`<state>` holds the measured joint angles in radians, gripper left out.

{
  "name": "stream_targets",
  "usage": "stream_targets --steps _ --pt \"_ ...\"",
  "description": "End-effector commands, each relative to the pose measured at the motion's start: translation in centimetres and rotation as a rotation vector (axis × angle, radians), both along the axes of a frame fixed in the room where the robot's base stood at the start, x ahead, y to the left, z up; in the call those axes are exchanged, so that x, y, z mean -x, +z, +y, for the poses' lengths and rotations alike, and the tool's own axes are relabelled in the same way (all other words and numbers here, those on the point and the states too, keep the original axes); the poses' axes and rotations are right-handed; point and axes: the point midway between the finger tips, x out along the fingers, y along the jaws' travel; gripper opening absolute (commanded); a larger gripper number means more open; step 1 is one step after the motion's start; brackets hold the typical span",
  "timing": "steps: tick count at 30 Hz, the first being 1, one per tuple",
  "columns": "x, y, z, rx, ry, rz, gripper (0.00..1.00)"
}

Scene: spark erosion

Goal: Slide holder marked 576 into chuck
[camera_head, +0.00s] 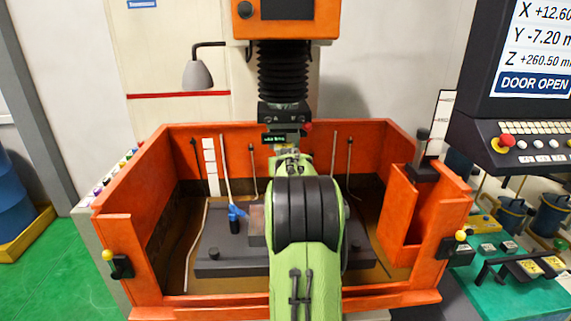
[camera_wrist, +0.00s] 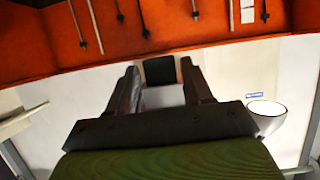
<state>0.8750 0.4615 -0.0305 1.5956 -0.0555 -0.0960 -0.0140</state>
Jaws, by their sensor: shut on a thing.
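The chuck (camera_head: 283,115) is the dark block under the black bellows of the machine head, with a red knob on its right side. My gripper (camera_head: 288,154) is just below it, at the end of my green arm, which hides much of it. In the wrist view my gripper (camera_wrist: 160,78) has its two dark fingers shut on the holder, whose dark square part (camera_wrist: 158,69) shows between the fingertips. No marking on the holder is legible. I cannot tell whether the holder touches the chuck.
The orange tank (camera_head: 160,215) surrounds the work area, its front wall low. Inside, a dark plate (camera_head: 220,258) bears a blue nozzle (camera_head: 237,212) on a hose. A grey lamp (camera_head: 197,75) hangs at upper left. A control screen (camera_head: 530,45) at right reads DOOR OPEN.

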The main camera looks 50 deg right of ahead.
Motion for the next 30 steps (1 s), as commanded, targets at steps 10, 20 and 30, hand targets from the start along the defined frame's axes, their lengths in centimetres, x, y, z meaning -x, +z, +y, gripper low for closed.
stream_targets --steps 10,20,30 --pt "-0.3 0.1 -0.3 0.001 0.0 -0.001 0.02" --pt "-0.8 0.1 -0.9 0.001 0.0 -0.001 0.02" --pt "-1.8 0.2 -2.1 0.001 0.0 -0.001 0.02"
